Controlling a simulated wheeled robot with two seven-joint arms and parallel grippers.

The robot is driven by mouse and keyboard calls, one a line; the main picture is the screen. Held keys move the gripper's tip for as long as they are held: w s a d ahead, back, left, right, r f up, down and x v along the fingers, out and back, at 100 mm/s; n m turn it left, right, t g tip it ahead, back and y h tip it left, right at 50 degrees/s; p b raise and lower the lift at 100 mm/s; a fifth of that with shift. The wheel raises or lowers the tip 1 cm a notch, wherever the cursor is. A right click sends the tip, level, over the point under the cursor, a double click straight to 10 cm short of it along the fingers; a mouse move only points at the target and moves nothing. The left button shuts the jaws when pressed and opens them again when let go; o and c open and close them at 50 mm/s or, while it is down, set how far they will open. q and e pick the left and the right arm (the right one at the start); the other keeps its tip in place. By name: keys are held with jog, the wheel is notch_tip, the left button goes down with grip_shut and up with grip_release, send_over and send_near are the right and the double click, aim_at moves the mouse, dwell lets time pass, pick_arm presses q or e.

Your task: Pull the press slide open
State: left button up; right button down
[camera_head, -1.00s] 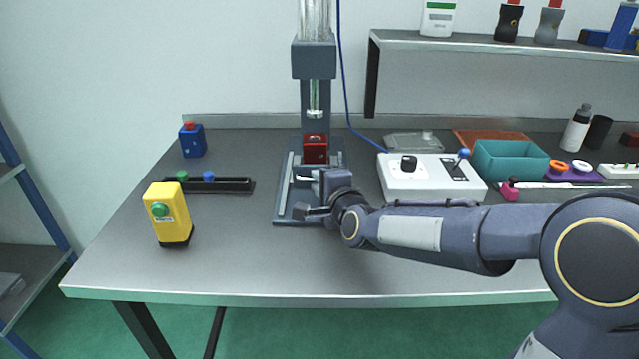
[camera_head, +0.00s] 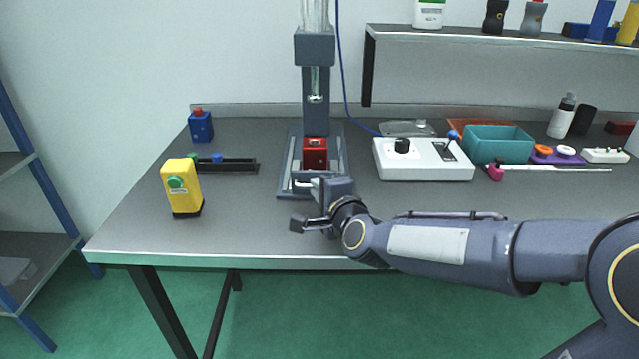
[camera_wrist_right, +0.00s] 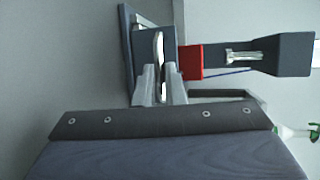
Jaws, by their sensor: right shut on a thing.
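The grey press (camera_head: 317,100) stands on the bench, its column at the back and a flat base with two rails in front. A red block (camera_head: 315,153) sits between the rails, forward of the column; it also shows in the wrist view (camera_wrist_right: 190,62). A pale slide handle (camera_head: 303,176) is in front of the block. My right gripper (camera_wrist_right: 161,90) is shut on this handle, one finger on each side of it. In the head view, my right gripper (camera_head: 318,187) is at the front end of the press base and partly covers the handle. My left gripper is out of view.
A yellow box with a green button (camera_head: 182,190) stands at the left. A black rack (camera_head: 225,165) lies behind it. A white control box (camera_head: 425,160) and a teal bin (camera_head: 498,144) are at the right. The bench front left of my arm is clear.

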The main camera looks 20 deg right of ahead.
jog(key=shift+s+a, duration=0.15)
jog(key=shift+s, duration=0.45)
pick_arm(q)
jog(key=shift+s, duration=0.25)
pick_arm(e)
jog(key=shift+w, duration=0.1)
jog(key=c, duration=1.5)
grip_release()
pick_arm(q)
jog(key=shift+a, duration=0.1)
